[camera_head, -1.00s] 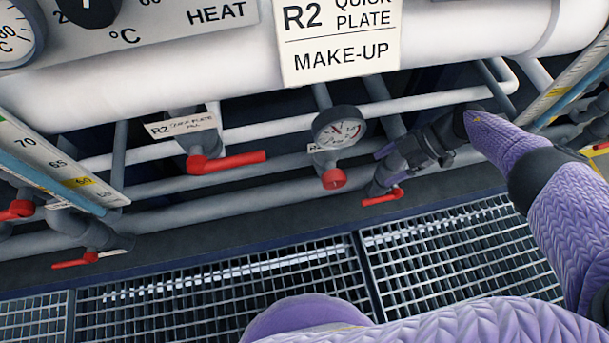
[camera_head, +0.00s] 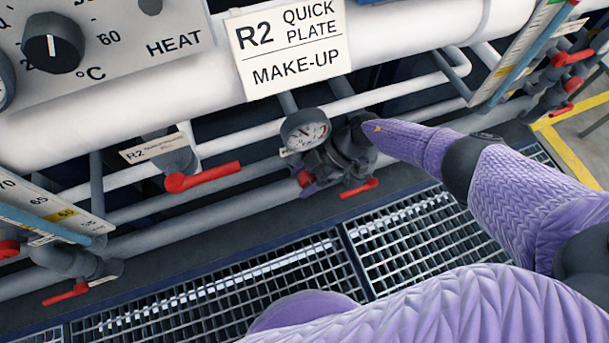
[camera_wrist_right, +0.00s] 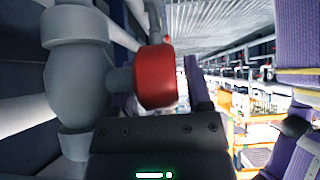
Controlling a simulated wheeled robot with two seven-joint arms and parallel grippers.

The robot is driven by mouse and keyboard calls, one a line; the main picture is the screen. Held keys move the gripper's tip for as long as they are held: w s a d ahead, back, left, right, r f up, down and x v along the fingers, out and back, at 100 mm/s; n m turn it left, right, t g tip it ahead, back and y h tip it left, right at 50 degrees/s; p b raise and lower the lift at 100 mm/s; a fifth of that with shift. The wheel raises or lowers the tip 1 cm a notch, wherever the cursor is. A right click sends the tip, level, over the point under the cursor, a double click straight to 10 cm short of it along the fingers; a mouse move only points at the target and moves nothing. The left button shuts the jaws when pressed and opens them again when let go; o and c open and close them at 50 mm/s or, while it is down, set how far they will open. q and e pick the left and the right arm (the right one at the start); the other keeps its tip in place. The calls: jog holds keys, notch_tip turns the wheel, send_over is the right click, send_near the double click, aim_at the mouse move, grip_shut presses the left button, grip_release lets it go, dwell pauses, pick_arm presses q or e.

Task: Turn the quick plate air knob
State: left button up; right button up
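The red round knob (camera_head: 305,179) sits below a dial gauge (camera_head: 305,130) on the pipework and is partly hidden by my right gripper. It shows large in the right wrist view (camera_wrist_right: 155,77), on a grey valve body (camera_wrist_right: 78,75). My right gripper (camera_head: 311,172) is at the knob, coming from the right. In the wrist view, purple fingers show on both sides of the knob, spread apart. Whether they touch it cannot be told. My left gripper is not in view.
A red lever (camera_head: 203,177) is left of the knob; another red lever (camera_head: 360,188) is close by on the right, below my gripper. White pipes run behind. A sign (camera_head: 290,50) reads R2 QUICK PLATE MAKE-UP. Floor grating (camera_head: 215,305) lies in front.

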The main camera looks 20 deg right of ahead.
grip_shut()
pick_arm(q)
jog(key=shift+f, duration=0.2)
